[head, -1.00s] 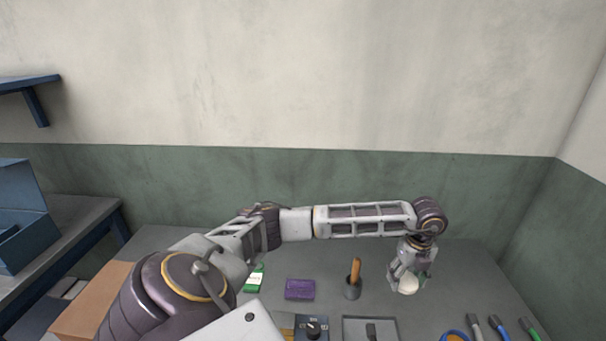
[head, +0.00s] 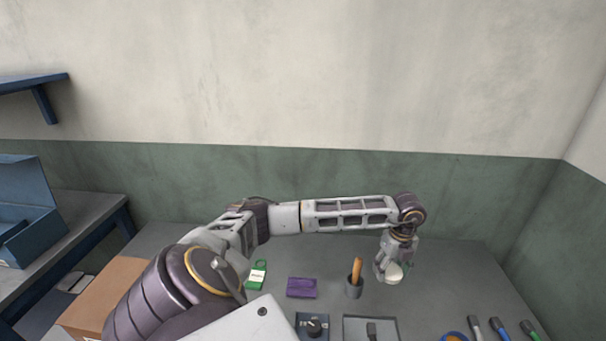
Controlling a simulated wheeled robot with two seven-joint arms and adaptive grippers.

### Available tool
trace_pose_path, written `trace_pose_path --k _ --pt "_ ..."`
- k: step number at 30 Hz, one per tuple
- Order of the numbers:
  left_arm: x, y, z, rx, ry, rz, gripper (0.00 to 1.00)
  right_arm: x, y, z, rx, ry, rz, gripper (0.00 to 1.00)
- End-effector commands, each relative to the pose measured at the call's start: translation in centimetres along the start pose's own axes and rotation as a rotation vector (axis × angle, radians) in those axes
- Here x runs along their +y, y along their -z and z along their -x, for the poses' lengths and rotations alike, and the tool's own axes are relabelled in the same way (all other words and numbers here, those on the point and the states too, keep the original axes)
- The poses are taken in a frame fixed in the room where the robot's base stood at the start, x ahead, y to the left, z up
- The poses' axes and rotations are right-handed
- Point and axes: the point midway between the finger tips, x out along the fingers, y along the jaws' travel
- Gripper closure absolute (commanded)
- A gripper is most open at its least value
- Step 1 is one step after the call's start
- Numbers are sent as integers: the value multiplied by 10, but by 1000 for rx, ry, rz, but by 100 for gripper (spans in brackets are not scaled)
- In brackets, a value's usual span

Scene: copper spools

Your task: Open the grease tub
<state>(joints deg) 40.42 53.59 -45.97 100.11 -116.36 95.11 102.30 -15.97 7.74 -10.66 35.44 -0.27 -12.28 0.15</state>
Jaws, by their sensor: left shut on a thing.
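My left gripper (head: 391,268), on the arm reaching across the back of the table, points down over the right half of the table. It is shut on a small white round thing (head: 394,276), which shows between and below its fingers. I cannot tell whether this is the whole grease tub or only its lid. The fingers hide part of it. No other tub shows clearly. My right gripper is not in view.
A dark pot with a wooden-handled tool (head: 355,283) stands just left of the gripper. A purple block (head: 301,287) and a green-and-white box (head: 257,275) lie further left. A grey tray (head: 371,330), a dial box (head: 313,327) and several coloured-handled tools (head: 498,329) lie in front.

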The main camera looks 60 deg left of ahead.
Motion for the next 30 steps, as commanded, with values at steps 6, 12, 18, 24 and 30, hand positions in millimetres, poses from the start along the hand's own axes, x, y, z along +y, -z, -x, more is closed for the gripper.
trace_pose_path --k 6,12,18,24,30 --pt "0 0 0 0 0 0 67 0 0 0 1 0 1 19" --pt "0 0 -12 1 -2 0 67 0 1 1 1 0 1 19" --pt "0 0 -38 1 -2 2 67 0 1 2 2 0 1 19" --pt "0 0 -59 1 -1 0 67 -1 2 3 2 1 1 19" --pt "0 0 -63 0 0 0 67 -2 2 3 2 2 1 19"
